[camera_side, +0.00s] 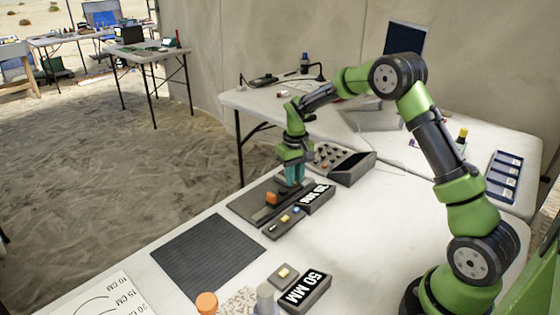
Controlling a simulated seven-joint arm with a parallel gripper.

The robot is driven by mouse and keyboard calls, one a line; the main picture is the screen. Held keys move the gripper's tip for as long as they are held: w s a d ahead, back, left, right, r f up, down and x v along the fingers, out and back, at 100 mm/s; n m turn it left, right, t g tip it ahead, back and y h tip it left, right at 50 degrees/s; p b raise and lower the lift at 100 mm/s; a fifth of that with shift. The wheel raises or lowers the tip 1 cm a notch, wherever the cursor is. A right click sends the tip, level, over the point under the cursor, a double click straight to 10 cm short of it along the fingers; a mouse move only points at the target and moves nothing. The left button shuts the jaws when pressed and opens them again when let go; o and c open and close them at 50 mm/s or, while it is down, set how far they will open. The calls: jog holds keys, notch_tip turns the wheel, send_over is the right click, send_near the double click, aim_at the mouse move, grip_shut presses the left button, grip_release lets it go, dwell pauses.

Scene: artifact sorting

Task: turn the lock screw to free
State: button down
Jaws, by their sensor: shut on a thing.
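A dark flat measuring fixture (245,209) lies on the white table, with an orange block (271,198) on it. My gripper (292,183) points down over the far right part of this fixture, behind the orange block. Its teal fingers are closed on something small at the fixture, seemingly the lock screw. The screw itself is hidden by the fingers, so its turn angle cannot be told. A black display (316,198) with white digits stands just right of the fixture. A small strip with coloured buttons (284,223) lies in front of the display.
A keypad console (345,163) stands close behind the gripper. A dark ribbed mat (207,255), a "50 MM" display (305,292), a grey cylinder (265,299) and an orange-topped object (206,303) are nearer the camera.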

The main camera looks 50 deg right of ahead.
jog(key=n, duration=0.4)
jog(key=shift+n, duration=0.4)
jog(key=shift+r, duration=0.1)
dwell(0.3)
jog(key=c, duration=1)
grip_release()
notch_tip(320, 180, up, 17)
jog(key=shift+f, duration=0.1)
